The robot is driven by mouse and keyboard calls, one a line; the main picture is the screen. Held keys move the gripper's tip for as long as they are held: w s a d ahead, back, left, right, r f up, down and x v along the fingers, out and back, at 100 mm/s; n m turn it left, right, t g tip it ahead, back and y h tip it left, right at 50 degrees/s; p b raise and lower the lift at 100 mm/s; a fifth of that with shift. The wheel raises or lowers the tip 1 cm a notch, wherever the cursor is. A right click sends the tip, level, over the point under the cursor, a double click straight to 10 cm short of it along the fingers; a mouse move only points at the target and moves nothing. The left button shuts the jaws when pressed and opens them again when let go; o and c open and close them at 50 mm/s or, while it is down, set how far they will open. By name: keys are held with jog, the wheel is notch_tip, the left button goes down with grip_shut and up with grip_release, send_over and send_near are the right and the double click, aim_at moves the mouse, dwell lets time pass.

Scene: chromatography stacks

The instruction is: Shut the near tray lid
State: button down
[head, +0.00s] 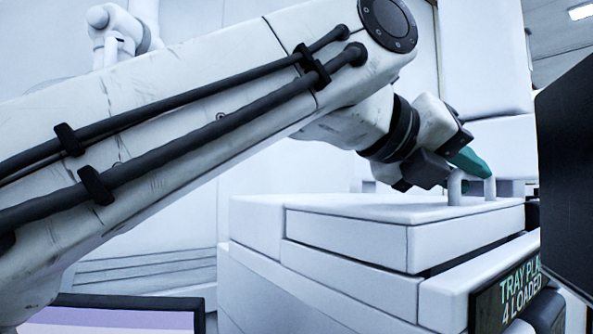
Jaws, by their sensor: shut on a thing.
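The near tray lid (350,236) is a white slab on top of a white instrument stack, and it lies about level. Two short pale posts (455,188) of its handle stand up near its right end. My gripper (474,167), with a teal finger showing, is at the top of these posts and shut on the lid handle. The part of the handle between the fingers is hidden by the gripper. A dark gap shows under the lid's right-hand side; I cannot tell whether the lid is fully seated.
The white stack body (320,289) stands below the lid. A dark panel (568,170) stands close at the right edge. A screen (120,316) is at the lower left.

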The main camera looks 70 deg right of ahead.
jog(key=shift+s+f, duration=0.15)
jog(key=shift+f, duration=0.2)
jog(key=c, duration=1.1)
grip_release()
jog(key=shift+a, duration=0.1)
jog(key=shift+r, duration=0.1)
jog(key=shift+r, duration=0.1)
jog(key=shift+w+a+r, duration=0.1)
jog(key=shift+w+a, duration=0.1)
jog(key=shift+w, duration=0.15)
notch_tip(320, 180, up, 3)
send_over(398, 209)
jog(key=d, duration=0.1)
jog(key=shift+s, duration=0.15)
jog(key=shift+w+a+r, duration=0.1)
jog(key=shift+w+a, duration=0.15)
